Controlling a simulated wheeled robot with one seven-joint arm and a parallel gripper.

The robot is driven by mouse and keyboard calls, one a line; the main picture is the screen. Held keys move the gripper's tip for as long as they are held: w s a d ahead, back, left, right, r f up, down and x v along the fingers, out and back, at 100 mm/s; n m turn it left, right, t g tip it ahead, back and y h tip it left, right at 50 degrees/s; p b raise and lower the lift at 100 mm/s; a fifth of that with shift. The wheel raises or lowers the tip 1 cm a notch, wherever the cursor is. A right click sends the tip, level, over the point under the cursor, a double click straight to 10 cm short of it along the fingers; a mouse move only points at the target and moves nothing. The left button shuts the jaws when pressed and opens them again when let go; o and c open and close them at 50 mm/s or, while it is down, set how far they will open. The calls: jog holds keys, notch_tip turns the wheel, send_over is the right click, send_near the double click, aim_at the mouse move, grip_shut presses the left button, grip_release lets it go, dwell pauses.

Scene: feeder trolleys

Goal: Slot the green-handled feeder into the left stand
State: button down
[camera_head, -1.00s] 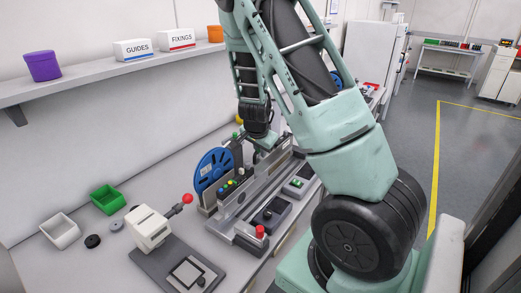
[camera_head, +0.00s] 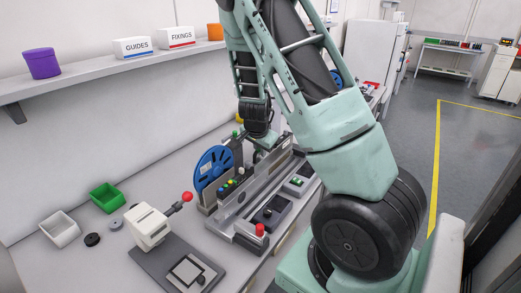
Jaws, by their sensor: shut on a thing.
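The feeder with a large blue reel (camera_head: 212,168) and a small green knob (camera_head: 237,134) at its top stands upright over a grey metal slotted stand (camera_head: 240,205) on the bench. My gripper (camera_head: 262,146) is behind and right of the reel, shut on the feeder; its fingers are small and partly hidden by the stand and my arm. Whether the feeder's lower edge sits in a slot cannot be told. Where one stand ends and another begins is unclear, as my arm covers the bench beyond.
A device with a red-tipped lever (camera_head: 186,196) stands front left. A red knob (camera_head: 260,229) rises at the stand's near end. A green bin (camera_head: 107,197) and a white bin (camera_head: 60,229) lie at left. A wall shelf (camera_head: 110,66) runs above.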

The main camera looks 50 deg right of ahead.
jog(key=shift+f+b, duration=0.6)
jog(key=shift+f, duration=0.1)
dwell(1.2)
jog(key=shift+w+d+b, duration=0.2)
jog(key=shift+d+b, duration=0.15)
jog(key=shift+d, duration=1.15)
dwell(0.4)
jog(key=c, duration=1.4)
grip_release()
jog(key=shift+s+a+f, duration=0.1)
jog(key=p+v, duration=0.5)
jog(key=v, duration=1.2)
jog(key=shift+r, duration=0.35)
